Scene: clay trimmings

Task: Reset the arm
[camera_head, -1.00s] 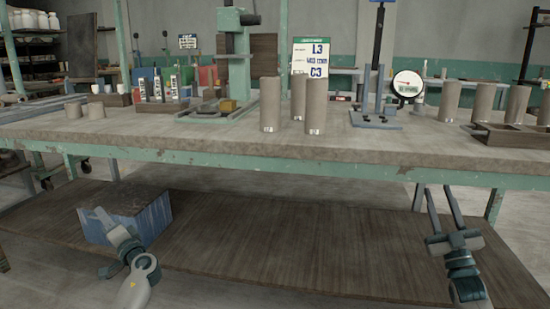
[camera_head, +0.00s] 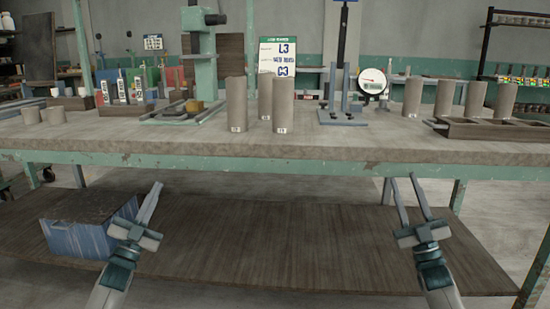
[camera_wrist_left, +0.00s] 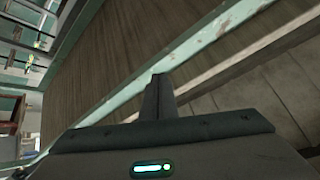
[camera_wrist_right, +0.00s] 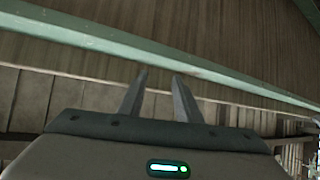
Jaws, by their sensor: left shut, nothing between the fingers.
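My left gripper (camera_head: 154,200) is in front of the lower shelf, below the table's front edge. It is shut and empty, its fingers pointing up in the head view. Its closed fingers also show in the left wrist view (camera_wrist_left: 158,92). My right gripper (camera_head: 403,190) is also below the table edge, further to the right. Its two fingers stand apart with nothing between them, as the right wrist view (camera_wrist_right: 158,92) also shows. Neither gripper touches any object.
The table (camera_head: 330,152) bears several grey-brown clay cylinders, including one at the front (camera_head: 236,104), a gauge (camera_head: 373,82) and a wooden tray (camera_head: 495,131). A blue box (camera_head: 82,239) sits on the lower shelf (camera_head: 260,235), left of my left gripper.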

